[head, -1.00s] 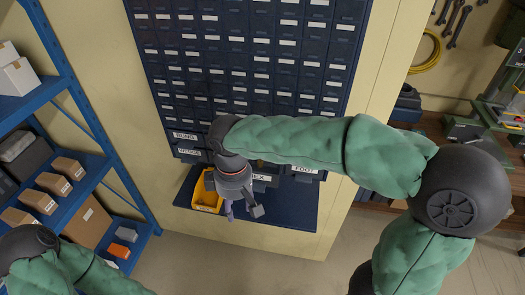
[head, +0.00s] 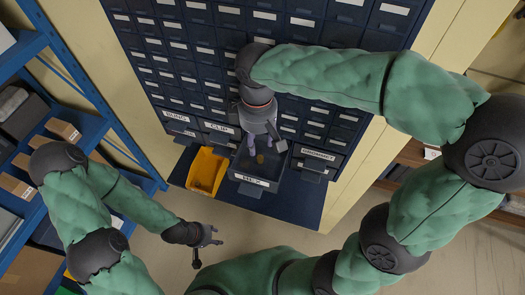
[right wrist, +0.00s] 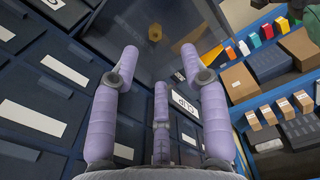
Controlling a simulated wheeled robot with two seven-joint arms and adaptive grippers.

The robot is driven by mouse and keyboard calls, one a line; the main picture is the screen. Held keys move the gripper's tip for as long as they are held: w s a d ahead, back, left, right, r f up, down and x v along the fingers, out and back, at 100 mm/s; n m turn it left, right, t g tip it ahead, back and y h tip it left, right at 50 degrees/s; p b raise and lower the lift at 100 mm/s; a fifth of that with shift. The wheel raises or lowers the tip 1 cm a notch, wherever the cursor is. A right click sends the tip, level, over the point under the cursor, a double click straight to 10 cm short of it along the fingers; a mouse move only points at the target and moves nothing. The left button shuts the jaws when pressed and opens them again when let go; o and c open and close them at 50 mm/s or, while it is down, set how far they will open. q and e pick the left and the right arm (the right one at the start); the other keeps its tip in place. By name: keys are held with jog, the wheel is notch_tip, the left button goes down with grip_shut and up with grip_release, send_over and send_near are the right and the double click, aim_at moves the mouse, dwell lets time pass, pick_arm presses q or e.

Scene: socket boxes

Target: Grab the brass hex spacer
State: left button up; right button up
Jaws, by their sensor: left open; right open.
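A small brass piece (head: 260,159) lies inside a pulled-out dark drawer (head: 253,184) with a HEX label, on the dark cabinet. My right gripper (head: 265,145) is open just above the back of this drawer, pointing down. In the right wrist view, the open purple fingers (right wrist: 160,68) frame the drawer's dark inside, with a brass piece (right wrist: 155,33) beyond the fingertips and apart from them. Other brownish shapes there are too unclear to name. My left gripper (head: 208,249) is open and empty, low in front of the cabinet and away from the drawer.
A yellow bin (head: 207,170) stands on the cabinet's ledge (head: 296,205), left of the drawer. Closed drawers labelled CLIP (head: 217,127) and GROMMET (head: 318,155) flank it. A blue shelf (head: 88,132) with boxes stands at the left. Open floor lies in front.

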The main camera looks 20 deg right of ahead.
aim_at(261, 158)
notch_tip(261, 158, down, 4)
jog(key=shift+w+d+r, duration=0.1)
jog(key=shift+d+f, duration=0.15)
jog(key=shift+f, duration=1.2)
jog(key=shift+d+f, duration=0.15)
jog(key=shift+f, duration=1.15)
jog(key=shift+c, duration=0.3)
grip_shut()
